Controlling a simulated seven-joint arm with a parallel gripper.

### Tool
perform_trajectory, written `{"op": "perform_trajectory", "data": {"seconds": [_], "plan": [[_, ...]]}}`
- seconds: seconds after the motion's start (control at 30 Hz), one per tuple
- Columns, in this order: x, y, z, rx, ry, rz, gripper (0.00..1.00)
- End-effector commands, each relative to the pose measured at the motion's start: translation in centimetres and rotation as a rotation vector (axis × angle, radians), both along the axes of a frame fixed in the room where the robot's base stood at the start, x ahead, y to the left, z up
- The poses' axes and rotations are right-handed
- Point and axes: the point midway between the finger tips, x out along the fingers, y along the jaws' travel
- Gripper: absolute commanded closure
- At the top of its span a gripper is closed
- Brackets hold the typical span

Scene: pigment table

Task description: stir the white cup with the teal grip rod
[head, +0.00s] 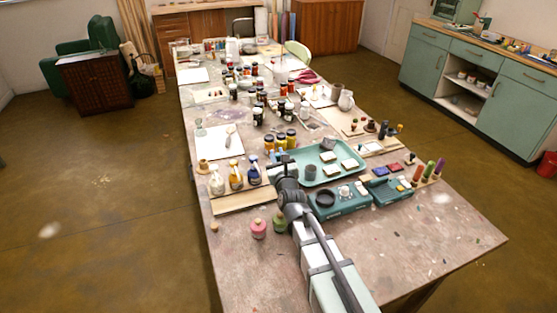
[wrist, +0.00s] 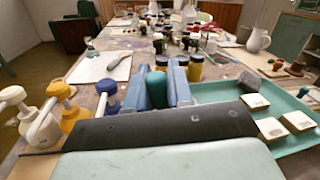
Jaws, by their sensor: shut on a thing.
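My gripper (head: 278,157) is above the near part of the table, by the left end of the teal tray. In the wrist view its blue fingers (wrist: 166,88) are closed around the rounded teal grip of the rod (wrist: 157,87). The rod's lower end is hidden behind the gripper's dark body. A small white round thing (head: 345,191) sits on a teal block to the right of my gripper in the head view. It may be the white cup, but it is too small to be sure. It is apart from my gripper.
Pump bottles (head: 236,177) stand left of my gripper. Amber jars (head: 281,142) stand beyond it. Pink (head: 259,228) and green jars are near my arm. The near right tabletop is clear.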

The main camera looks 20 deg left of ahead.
Motion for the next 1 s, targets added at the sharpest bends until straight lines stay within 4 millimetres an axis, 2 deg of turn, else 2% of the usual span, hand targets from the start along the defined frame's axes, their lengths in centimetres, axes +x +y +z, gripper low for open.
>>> {"op": "perform_trajectory", "data": {"seconds": [0.43, 1.0], "plan": [[-0.4, 0.4, 2.6, 0.000, 0.000, 0.001, 1.00], [-0.4, 0.4, 2.8, 0.000, 0.000, 0.000, 1.00]]}}
